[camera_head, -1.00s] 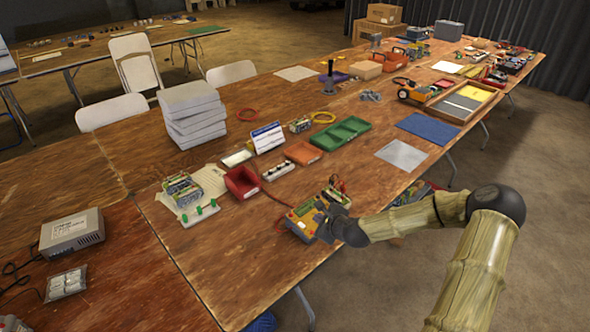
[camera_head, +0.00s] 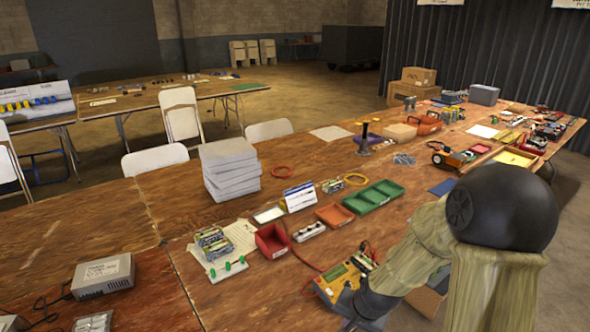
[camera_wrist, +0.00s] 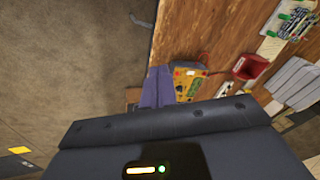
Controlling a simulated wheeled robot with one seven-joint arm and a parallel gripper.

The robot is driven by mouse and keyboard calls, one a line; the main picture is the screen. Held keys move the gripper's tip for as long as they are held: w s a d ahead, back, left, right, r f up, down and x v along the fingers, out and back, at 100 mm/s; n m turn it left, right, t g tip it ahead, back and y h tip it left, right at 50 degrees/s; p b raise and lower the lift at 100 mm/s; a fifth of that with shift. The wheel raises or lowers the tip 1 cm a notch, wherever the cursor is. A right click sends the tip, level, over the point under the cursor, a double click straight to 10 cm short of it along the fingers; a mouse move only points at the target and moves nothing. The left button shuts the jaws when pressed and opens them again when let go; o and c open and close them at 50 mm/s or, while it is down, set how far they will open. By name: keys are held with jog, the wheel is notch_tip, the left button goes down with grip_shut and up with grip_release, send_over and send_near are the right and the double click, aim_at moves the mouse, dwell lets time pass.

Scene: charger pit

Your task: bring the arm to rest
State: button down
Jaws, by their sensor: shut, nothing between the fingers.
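My gripper (camera_head: 352,312) is low in the head view, at the front edge of the wooden table, beside a yellow meter-like device (camera_head: 343,279). Its fingers (camera_wrist: 157,88) show in the wrist view as a narrow bluish pair, shut and empty, beyond the dark gripper body. The yellow device (camera_wrist: 187,82) is just right of them there. I cannot tell whether they touch it. My bent arm fills the lower right of the head view, and its dark joint stands large in front of the table's right part.
A red bin (camera_head: 272,241), orange tray (camera_head: 334,215) and green tray (camera_head: 373,197) stand behind the device. Grey stacked slabs (camera_head: 230,170) are farther left. A cardboard box (camera_head: 428,299) shows below the table edge. Open floor (camera_wrist: 75,60) lies beside the table.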

jog(key=s+d+r+n+g+h+p, duration=0.1)
jog(key=s+d+r+n, duration=0.1)
jog(key=s+r+n, duration=0.4)
jog(key=s+r, duration=0.3)
jog(key=s, duration=0.2)
jog(key=shift+r+h, duration=0.3)
jog(key=shift+r, duration=0.05)
dwell(1.1)
